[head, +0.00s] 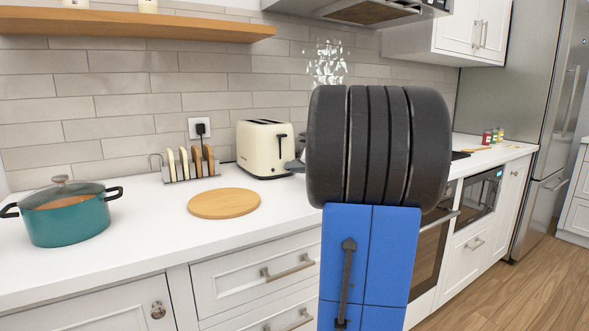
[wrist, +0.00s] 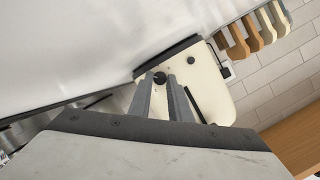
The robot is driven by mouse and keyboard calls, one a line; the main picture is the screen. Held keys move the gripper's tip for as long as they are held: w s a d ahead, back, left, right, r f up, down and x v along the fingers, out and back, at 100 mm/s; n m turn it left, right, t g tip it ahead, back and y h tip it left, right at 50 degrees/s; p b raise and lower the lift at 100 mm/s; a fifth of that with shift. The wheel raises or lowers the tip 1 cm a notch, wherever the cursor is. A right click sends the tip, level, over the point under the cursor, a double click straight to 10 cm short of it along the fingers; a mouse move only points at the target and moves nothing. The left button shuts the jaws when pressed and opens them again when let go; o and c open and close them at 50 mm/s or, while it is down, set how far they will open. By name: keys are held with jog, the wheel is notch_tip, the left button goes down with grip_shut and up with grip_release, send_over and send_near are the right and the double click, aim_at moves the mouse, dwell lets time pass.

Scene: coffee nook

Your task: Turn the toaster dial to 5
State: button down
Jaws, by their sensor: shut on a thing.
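The cream toaster (head: 262,143) stands on the white counter against the tiled wall, with a black lever on its end. In the wrist view the toaster (wrist: 208,92) shows its end face, tilted in the picture. Its small black round dial (wrist: 160,78) sits between my fingertips. My gripper (wrist: 161,83) is shut on the dial, one grey finger on each side. In the head view my gripper (head: 294,165) is at the toaster's right end, mostly hidden behind my dark arm. The dial's marks and setting are too small to read.
A toast rack (head: 190,164) with bread slices stands left of the toaster, below a wall socket with a black plug (head: 201,129). A round wooden board (head: 224,203) lies in front. A teal pot (head: 65,215) stands at the far left.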

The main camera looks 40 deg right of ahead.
jog(key=shift+d+f+m+t+y, duration=0.1)
jog(key=shift+m+t+y, duration=0.3)
jog(key=shift+m, duration=0.7)
jog(key=c, duration=1.6)
grip_release()
jog(key=shift+c, duration=0.2)
jog(key=shift+s, duration=0.15)
jog(key=v, duration=1.7)
jog(key=shift+s, duration=0.1)
